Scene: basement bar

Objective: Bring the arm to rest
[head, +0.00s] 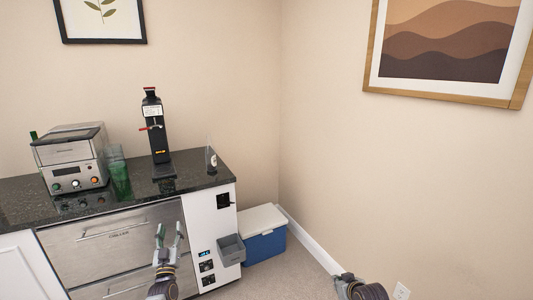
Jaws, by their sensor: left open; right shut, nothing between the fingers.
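My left gripper (169,236) is in the lower middle-left of the head view, in front of the steel drawers (110,238). Its two fingers point up and stand apart, with nothing between them. My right gripper (347,279) is at the bottom edge, right of centre, over the floor near the right wall. It is small in view, looks shut and holds nothing I can see. Neither gripper touches anything that I can make out.
The dark counter (105,204) carries a steel machine (72,160), green glasses (119,175), a black dispenser (155,130) and a small bottle (211,160). A grey bin (231,250) is on the cabinet's side. A blue cooler (265,246) stands in the corner. Carpet right of it is clear.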

